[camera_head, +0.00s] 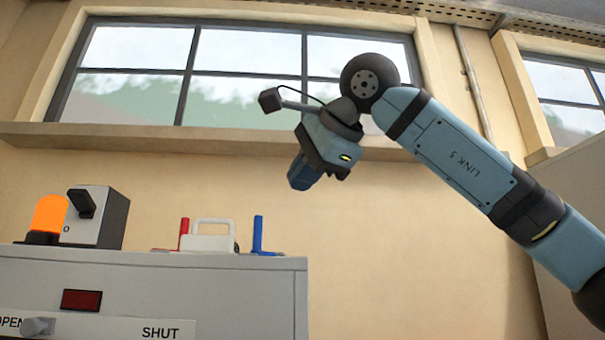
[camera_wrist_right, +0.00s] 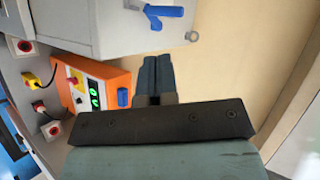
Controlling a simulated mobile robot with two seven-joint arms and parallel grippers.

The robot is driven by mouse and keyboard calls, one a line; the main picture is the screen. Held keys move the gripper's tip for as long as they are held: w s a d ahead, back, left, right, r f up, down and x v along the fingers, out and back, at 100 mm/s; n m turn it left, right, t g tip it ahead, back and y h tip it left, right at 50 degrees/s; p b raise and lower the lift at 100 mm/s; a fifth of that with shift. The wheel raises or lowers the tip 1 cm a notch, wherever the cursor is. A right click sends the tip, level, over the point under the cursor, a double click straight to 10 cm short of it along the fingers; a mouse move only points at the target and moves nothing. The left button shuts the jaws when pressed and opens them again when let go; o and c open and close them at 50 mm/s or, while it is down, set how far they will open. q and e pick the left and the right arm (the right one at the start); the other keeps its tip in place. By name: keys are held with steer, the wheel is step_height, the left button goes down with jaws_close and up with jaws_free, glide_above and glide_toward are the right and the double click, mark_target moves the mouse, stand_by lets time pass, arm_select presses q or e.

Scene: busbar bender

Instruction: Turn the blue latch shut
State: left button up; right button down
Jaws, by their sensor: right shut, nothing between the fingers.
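The blue latch (camera_head: 258,236) stands upright near the right end of the grey cabinet's top in the head view. A blue lever, apparently this latch, shows at the top of the right wrist view (camera_wrist_right: 165,12). My right gripper (camera_head: 301,182) hangs in the air above and to the right of the latch, apart from it. Its fingers (camera_wrist_right: 157,62) are shut and empty, pointing toward the cabinet. My left gripper is in neither view.
A red lever (camera_head: 184,233) and a white handle (camera_head: 208,236) stand left of the latch on the grey cabinet (camera_head: 250,290). An orange lamp (camera_head: 48,214) and a switch box (camera_head: 98,220) are further left. An orange control box (camera_wrist_right: 110,75) shows in the wrist view.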

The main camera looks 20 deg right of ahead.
mark_target(259, 222)
steer(key=p+x, duration=0.1)
steer(key=x, duration=0.2)
steer(key=r+x, duration=0.1)
steer(key=x, duration=0.2)
steer(key=w+p+x, duration=0.1)
steer(key=x, duration=0.2)
steer(key=shift+w+r+p, duration=0.1)
steer(key=shift+r+p, duration=0.05)
steer(key=shift+p, duration=0.2)
steer(key=shift+w+a, duration=0.2)
steer(key=shift+w, duration=0.3)
steer(key=shift+a+m+h, duration=0.2)
steer(key=shift+m+h, duration=0.1)
steer(key=shift+h, duration=0.1)
